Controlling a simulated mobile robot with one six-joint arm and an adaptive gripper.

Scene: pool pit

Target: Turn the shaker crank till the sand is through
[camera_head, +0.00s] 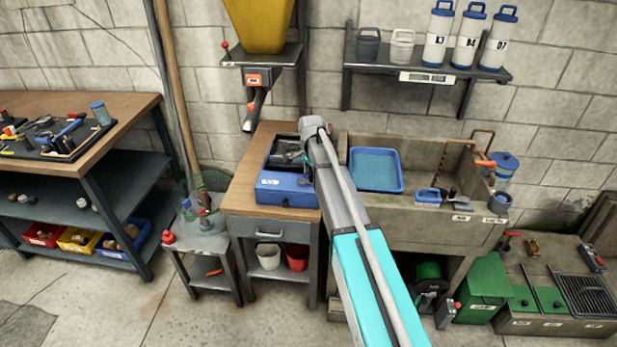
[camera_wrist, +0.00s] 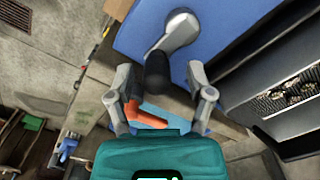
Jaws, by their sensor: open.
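The shaker is a blue box (camera_head: 287,187) with a dark open top, on a wooden-topped bench; its blue side (camera_wrist: 135,35) also fills the top of the wrist view. Its crank has a grey arm (camera_wrist: 178,32) and a black handle (camera_wrist: 157,72). My gripper (camera_wrist: 160,70) is open, with one finger on each side of the black handle; whether either finger touches it I cannot tell. Pale grains, seemingly the sand (camera_wrist: 290,96), show in the dark top at the right of the wrist view. My arm hides the crank in the head view.
A stone sink (camera_head: 430,215) with a blue tray (camera_head: 376,168) stands right of the shaker. A yellow hopper (camera_head: 260,22) hangs above, and a shelf (camera_head: 425,72) with bottles is at the back. An orange-red part (camera_wrist: 145,117) shows below the handle.

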